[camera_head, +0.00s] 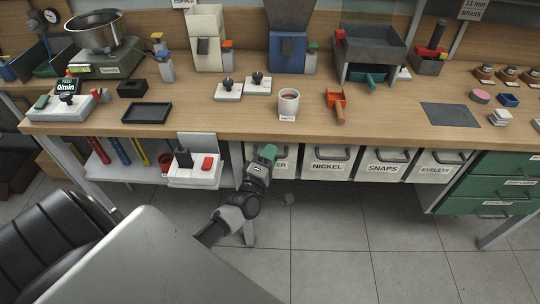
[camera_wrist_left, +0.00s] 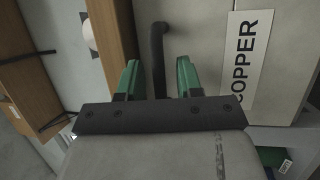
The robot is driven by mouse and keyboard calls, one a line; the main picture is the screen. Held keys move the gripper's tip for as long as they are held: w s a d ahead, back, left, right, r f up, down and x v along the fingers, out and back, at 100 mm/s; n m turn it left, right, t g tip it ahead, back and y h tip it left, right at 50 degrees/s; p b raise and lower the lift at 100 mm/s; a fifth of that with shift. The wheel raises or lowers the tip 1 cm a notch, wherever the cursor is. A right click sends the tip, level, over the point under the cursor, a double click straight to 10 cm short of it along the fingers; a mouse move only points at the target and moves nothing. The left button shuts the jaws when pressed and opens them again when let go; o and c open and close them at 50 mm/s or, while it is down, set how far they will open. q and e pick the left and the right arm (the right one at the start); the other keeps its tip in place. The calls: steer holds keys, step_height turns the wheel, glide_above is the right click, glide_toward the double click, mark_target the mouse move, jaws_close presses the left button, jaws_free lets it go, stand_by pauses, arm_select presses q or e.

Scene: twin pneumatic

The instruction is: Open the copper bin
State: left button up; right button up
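The copper bin (camera_head: 286,167) is a pale bin under the workbench, leftmost in the row of labelled bins. My left gripper (camera_head: 268,152) is in front of it and hides part of its label in the head view. In the left wrist view the bin front (camera_wrist_left: 205,25) shows the COPPER label (camera_wrist_left: 244,60) and a dark bar handle (camera_wrist_left: 158,50). The green fingers of my left gripper (camera_wrist_left: 159,75) are apart, with the handle end between them. Neither finger visibly presses on the handle. The bin looks closed, level with its neighbours. My right gripper is in neither view.
Bins for nickel (camera_head: 328,167), snaps (camera_head: 382,169) and eyelets (camera_head: 435,166) stand to the right. A white shelf (camera_head: 140,169) lies left of the copper bin. The wooden bench edge (camera_head: 300,140) runs just above the bins. The tiled floor (camera_head: 330,240) in front is clear.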

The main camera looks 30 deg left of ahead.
arm_select(q)
jaws_close()
